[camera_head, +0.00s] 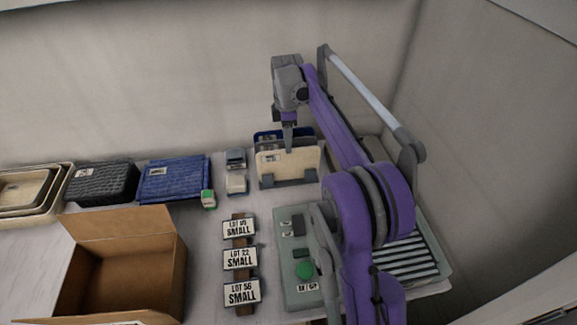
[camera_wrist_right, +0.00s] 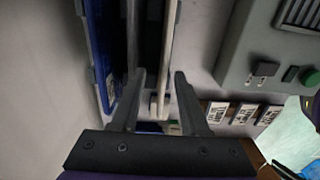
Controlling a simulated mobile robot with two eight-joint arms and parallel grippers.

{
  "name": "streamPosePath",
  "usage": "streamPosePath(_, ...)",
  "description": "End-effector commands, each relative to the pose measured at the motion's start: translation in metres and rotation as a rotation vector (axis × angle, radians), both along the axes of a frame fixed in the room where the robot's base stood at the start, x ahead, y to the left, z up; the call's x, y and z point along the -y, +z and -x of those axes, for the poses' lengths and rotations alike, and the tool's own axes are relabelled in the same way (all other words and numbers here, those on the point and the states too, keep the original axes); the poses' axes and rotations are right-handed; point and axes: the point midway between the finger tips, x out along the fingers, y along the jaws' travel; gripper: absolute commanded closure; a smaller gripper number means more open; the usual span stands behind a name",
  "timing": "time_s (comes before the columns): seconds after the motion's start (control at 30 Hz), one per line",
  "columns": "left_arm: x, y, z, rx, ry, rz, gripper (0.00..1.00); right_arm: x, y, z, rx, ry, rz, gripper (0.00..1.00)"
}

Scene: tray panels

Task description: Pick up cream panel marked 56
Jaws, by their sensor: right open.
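A cream panel (camera_head: 301,161) stands upright in a grey rack (camera_head: 268,182) at the back of the table. A small label is on its front, too small to read. A blue panel (camera_head: 262,135) stands behind it. My right gripper (camera_head: 289,148) points down at the cream panel's top edge. In the right wrist view my right gripper (camera_wrist_right: 159,75) is open, and the thin edge of the cream panel (camera_wrist_right: 167,50) shows between its fingers, with no visible grip. The blue panel (camera_wrist_right: 97,45) is left of the fingers there. My left gripper is not in view.
Lot signs (camera_head: 240,259) stand in a row in front. A grey-green console (camera_head: 298,255) with a green button is right of them. An open cardboard box (camera_head: 125,265), a blue woven tray (camera_head: 174,180), a dark basket (camera_head: 103,183) and nested cream trays (camera_head: 62,190) lie left.

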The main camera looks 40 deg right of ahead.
Motion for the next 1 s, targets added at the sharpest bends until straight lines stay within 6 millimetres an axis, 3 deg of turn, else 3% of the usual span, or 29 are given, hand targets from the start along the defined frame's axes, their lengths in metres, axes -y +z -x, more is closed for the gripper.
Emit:
streamPosePath(0.1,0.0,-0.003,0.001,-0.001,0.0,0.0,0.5,0.0,-0.021,0.0,0.0,0.0,0.0,0.55)
streamPosePath(0.37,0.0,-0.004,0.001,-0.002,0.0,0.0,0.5,-0.001,-0.043,0.002,0.001,-0.001,0.0,0.55)
streamPosePath(0.63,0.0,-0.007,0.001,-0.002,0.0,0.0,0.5,-0.002,-0.082,0.007,0.002,-0.001,0.001,0.55)
streamPosePath(0.97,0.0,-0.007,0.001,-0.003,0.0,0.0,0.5,-0.002,-0.09,0.008,0.002,-0.002,0.001,0.55)
streamPosePath(1.0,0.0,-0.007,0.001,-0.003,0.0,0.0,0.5,-0.002,-0.09,0.008,0.002,-0.002,0.001,0.6)
